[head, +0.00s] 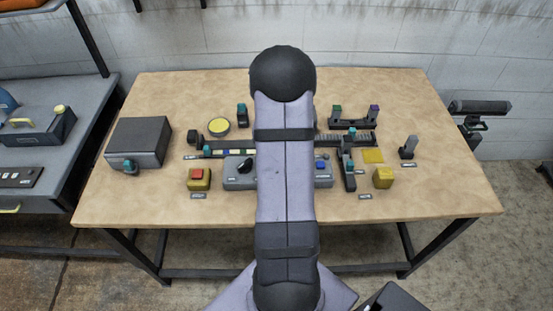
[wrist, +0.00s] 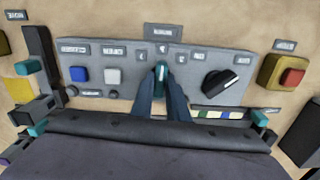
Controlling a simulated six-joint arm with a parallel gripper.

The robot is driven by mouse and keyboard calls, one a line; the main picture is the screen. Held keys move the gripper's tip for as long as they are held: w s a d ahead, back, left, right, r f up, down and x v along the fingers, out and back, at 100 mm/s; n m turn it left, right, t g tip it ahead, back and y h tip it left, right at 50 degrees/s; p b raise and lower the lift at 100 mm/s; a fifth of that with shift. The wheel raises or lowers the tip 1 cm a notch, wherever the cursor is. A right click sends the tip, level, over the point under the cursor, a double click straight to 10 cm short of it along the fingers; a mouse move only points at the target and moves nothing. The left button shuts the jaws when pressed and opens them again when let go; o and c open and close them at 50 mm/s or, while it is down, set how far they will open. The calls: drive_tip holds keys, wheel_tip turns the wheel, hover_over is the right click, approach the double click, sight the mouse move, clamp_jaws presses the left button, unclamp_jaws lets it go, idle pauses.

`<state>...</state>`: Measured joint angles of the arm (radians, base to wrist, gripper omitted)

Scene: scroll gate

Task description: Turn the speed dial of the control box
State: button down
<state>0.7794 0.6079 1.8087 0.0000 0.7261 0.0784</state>
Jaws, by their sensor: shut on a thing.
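The grey control box (wrist: 130,75) fills the middle of the wrist view. In the head view it shows on both sides of my arm (head: 235,183). My gripper (wrist: 163,88) is shut on a small dial with a teal top (wrist: 161,68) at the middle of the box. The fingers hide most of this dial, and small labels surround it. A larger black knob with a white mark (wrist: 222,80) sits on the same box, to the right in the wrist view. It also shows in the head view (head: 245,165). My arm hides the gripper in the head view.
A blue button (wrist: 78,74) and a white button (wrist: 113,76) are on the box. A yellow block with a red button (head: 198,178) stands beside it. A grey case (head: 138,140) is at left. The table's front edge is clear.

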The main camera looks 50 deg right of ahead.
drive_tip(key=shift+n, duration=0.4)
drive_tip(key=c, duration=1.7)
unclamp_jaws()
drive_tip(key=shift+r+b, duration=1.05)
drive_tip(key=shift+r, duration=2.7)
drive_tip(key=shift+w+d, duration=0.1)
